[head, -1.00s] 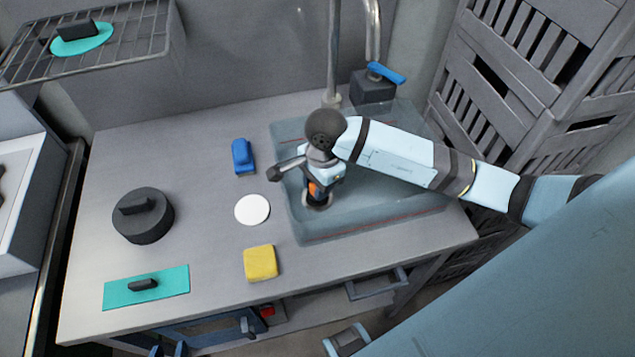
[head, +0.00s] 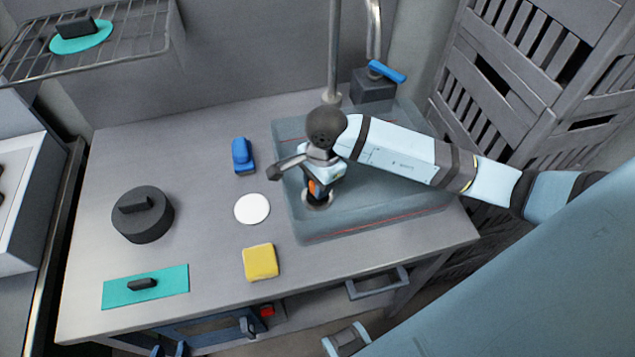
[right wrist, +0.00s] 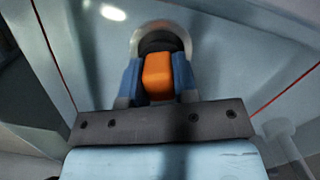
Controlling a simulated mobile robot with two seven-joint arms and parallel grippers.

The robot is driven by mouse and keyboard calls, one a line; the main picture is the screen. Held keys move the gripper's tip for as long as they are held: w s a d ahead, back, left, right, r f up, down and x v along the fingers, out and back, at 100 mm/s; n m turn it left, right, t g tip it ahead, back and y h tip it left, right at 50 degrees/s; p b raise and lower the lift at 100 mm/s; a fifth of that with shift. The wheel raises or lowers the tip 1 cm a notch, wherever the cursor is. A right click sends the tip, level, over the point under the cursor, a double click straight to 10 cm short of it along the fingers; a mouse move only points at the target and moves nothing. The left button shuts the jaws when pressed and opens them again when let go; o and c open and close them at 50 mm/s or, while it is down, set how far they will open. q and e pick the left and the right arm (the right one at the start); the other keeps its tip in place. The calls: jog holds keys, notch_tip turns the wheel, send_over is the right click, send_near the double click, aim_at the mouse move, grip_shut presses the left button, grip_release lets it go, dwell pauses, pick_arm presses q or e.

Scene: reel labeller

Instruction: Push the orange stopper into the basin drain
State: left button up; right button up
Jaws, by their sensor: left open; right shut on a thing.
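The orange stopper (head: 314,187) is held between the blue fingers of my right gripper (head: 316,192), inside the basin (head: 385,205). The right wrist view shows the stopper's orange grip (right wrist: 158,75) between both fingers, with a dark part beyond it. The round metal drain rim (right wrist: 183,33) curves around that dark part. The stopper is over or in the drain; how deep it sits is hidden.
A white disc (head: 252,209), yellow sponge (head: 260,262) and blue object (head: 242,156) lie left of the basin. A black lidded pot (head: 142,215) and teal board (head: 146,287) are further left. The tap's blue lever (head: 386,71) is behind the basin.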

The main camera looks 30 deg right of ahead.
jog(key=shift+f+b, duration=0.75)
jog(key=shift+b, duration=0.1)
dwell(0.6)
jog(key=o, duration=0.7)
jog(key=shift+r, duration=0.1)
jog(key=shift+c, duration=0.2)
jog(key=shift+d+r+p, duration=0.15)
jog(key=shift+r+p, duration=0.6)
jog(key=shift+r, duration=0.5)
jog(key=shift+w+d+r+p, duration=0.15)
jog(key=shift+r+p, duration=0.5)
jog(key=shift+r, duration=0.75)
jog(key=shift+s+d+r+p, duration=0.15)
jog(key=shift+r+p, duration=0.55)
jog(key=shift+r, duration=0.7)
jog(key=shift+w+d+r+p, duration=0.15)
jog(key=shift+r+p, duration=0.5)
jog(key=shift+r, duration=0.75)
jog(key=shift+f, duration=0.1)
